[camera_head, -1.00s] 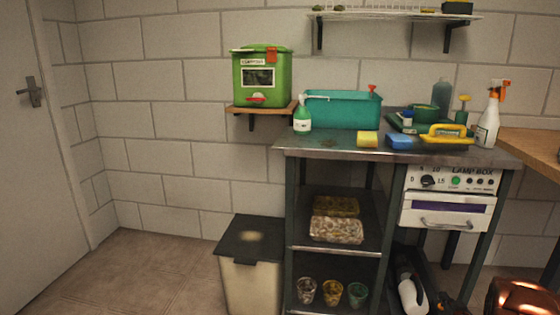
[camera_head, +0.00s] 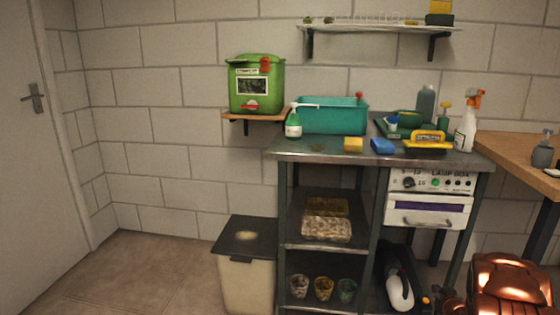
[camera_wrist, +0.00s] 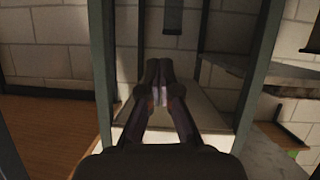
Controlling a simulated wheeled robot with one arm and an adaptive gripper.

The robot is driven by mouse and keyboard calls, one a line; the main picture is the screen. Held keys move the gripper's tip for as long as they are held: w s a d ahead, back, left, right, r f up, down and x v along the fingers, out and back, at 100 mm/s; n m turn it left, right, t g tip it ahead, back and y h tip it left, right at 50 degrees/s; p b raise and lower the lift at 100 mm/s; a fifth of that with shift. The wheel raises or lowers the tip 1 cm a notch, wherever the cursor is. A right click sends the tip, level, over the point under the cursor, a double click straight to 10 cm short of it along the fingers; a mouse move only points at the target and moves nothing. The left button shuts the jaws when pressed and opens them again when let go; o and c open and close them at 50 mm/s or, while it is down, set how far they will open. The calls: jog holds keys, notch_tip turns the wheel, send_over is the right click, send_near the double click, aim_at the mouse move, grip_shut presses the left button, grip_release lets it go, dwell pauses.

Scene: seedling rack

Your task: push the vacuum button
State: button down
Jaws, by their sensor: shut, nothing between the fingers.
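A white and black handheld vacuum (camera_head: 399,288) leans in the lower right bay of the metal workbench, below the lamp box drawer. Its button is too small to make out in the head view. My gripper (camera_wrist: 160,70) shows in the wrist view, with its two dark fingers together and nothing visible held. It points between grey metal posts, over a pale flat surface. The vacuum cannot be made out in the wrist view, and the gripper's distance from it cannot be told.
The workbench (camera_head: 335,155) carries a teal tub (camera_head: 333,116), sponges and bottles. A lamp box (camera_head: 432,181) with knobs sits above the vacuum. A lidded bin (camera_head: 246,283) stands left of the bench. A wooden table (camera_head: 515,160) is at the right. The floor at left is clear.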

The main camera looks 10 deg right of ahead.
jog(key=s+a+r+g+p, duration=0.2)
jog(key=a+r+p, duration=0.35)
jog(key=r, duration=0.45)
jog(key=s+a+r+g+p, duration=0.2)
jog(key=a+r+p, duration=0.3)
jog(key=r, duration=0.4)
jog(key=s+a+r+g+p, duration=0.2)
jog(key=s+a+r+p, duration=0.15)
jog(key=a+r, duration=0.45)
jog(key=s+a+r+n+g+y+p, duration=0.1)
jog(key=s+a+r+g+p, duration=0.3)
jog(key=s+a+r+p, duration=0.5)
jog(key=s+a+r+n+g+y+p, duration=0.2)
jog(key=s+a+r+p, duration=0.7)
jog(key=s+a+r, duration=0.9)
jog(key=s+a+g+y, duration=0.1)
jog(key=s+g+y, duration=0.1)
jog(key=s, duration=0.4)
jog(key=shift+r, duration=0.35)
